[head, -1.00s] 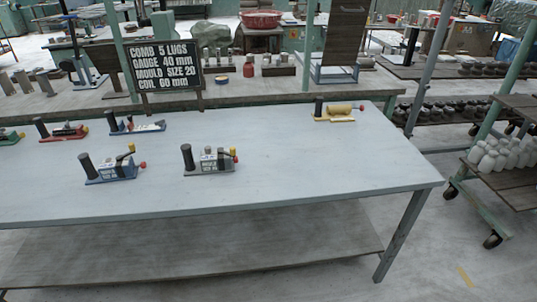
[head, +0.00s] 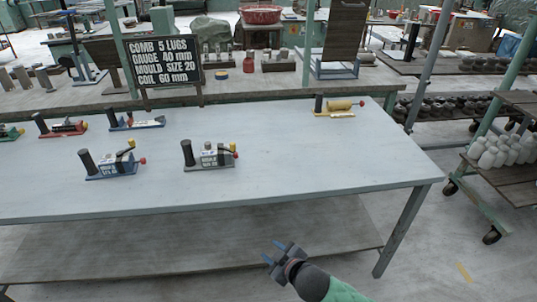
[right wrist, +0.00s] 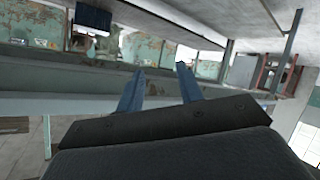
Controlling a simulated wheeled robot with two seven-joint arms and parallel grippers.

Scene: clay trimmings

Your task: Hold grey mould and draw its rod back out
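The grey mould (head: 212,161) stands on the pale table, left of its middle in the head view. It has an upright black handle at its left end, a lever on top, and yellow and red knobs at its right end. The rod itself is too small to make out. My right gripper (head: 273,250) is in front of the table's front edge, below and right of the mould and well apart from it. In the right wrist view its two blue fingers (right wrist: 158,88) are apart with nothing between them. My left gripper is not in view.
On the table (head: 300,180) stand a blue mould (head: 112,168) just left of the grey one, a red mould (head: 64,128), another blue one (head: 136,122) and a yellow one (head: 335,110). A lettered black board (head: 169,52) stands behind. The table's right half is mostly clear.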

